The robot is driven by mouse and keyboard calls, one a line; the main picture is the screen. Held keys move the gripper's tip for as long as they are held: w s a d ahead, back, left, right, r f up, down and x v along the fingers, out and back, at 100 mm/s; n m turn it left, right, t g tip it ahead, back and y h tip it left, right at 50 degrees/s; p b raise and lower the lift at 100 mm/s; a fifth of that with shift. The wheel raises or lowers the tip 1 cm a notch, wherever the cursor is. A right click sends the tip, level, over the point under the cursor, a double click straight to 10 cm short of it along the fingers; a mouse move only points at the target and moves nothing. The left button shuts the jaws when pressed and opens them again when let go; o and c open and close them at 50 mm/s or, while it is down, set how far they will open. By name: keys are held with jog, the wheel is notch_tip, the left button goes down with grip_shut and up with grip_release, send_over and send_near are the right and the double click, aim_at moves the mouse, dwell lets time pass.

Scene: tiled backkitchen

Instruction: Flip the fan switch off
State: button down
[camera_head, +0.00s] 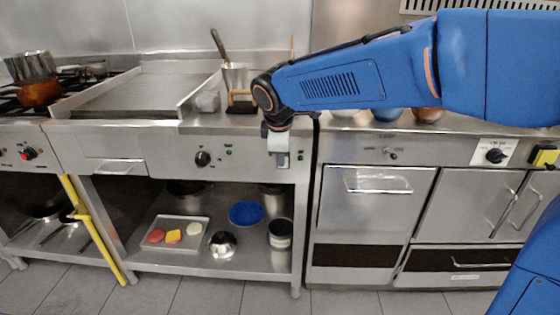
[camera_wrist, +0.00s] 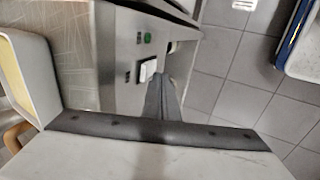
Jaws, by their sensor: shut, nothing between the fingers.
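My gripper (camera_head: 281,160) is in front of the right end of the griddle unit's front panel in the head view. In the wrist view my gripper (camera_wrist: 164,93) shows as dark fingers, shut with nothing held. A small white rocker switch (camera_wrist: 147,70) sits on the steel panel, right beside the fingers in that picture. I cannot tell whether they touch, nor which way the switch is set. No readable label marks it as the fan switch. In the head view my gripper and wrist largely hide this spot.
A green light (camera_wrist: 148,38) is near the white switch. A black knob (camera_head: 203,158) is to the left on the same panel. A shelf below holds a tray (camera_head: 158,246), a blue plate (camera_head: 246,213) and pots. Steel cabinets (camera_head: 372,205) stand to the right.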

jog(key=shift+w, duration=0.35)
jog(key=shift+w+r, duration=0.15)
jog(key=shift+w, duration=0.15)
jog(key=shift+r, duration=0.1)
jog(key=shift+r, duration=0.7)
